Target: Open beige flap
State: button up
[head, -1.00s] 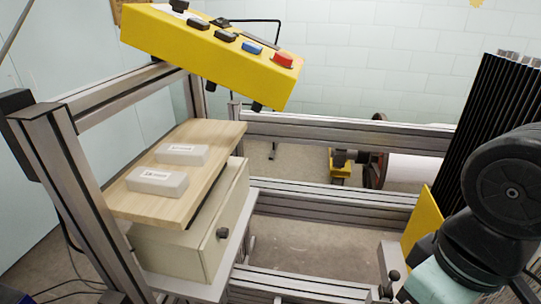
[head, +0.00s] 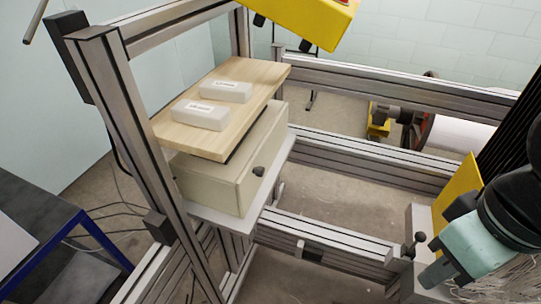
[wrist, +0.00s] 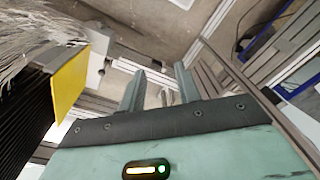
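The beige box (head: 215,180) sits on a white shelf under a wooden board in the head view. Its beige flap (head: 262,152) is the front face on the right and looks shut. A black knob (head: 258,171) sticks out from the flap. My gripper (wrist: 160,78) is open in the wrist view, with nothing between its two fingers. In the head view my arm is at the lower right, well apart from the flap, with metal rails between them. I cannot make out the flap in the wrist view.
Two white blocks (head: 200,114) lie on the wooden board (head: 225,145) above the box. A metal frame post (head: 125,125) stands left of it. A yellow plate (head: 456,195) stands beside my arm. A blue-edged table (head: 35,235) is at lower left.

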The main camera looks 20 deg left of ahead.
jog(key=shift+o, duration=0.4)
jog(key=w+a+f+n+t+y, duration=0.1)
jog(key=w+a+f+n+t, duration=0.1)
jog(key=w, duration=0.8)
jog(key=shift+a+f+n+p, duration=0.25)
jog(key=shift+f+n+p, duration=0.1)
jog(key=shift+f, duration=0.4)
jog(key=w+a+f+n+t+y, duration=0.2)
jog(key=w+a+f+n+y, duration=0.25)
jog(key=w, duration=0.35)
jog(key=n+g+y+p, duration=0.2)
jog(key=n+g+y, duration=0.25)
jog(key=y, duration=0.75)
send_near(263, 172)
jog(key=shift+n+t, duration=0.25)
jog(key=shift+t, duration=0.2)
jog(key=a+p, duration=0.4)
jog(key=a, duration=0.5)
jog(key=shift+f, duration=0.1)
grip_shut()
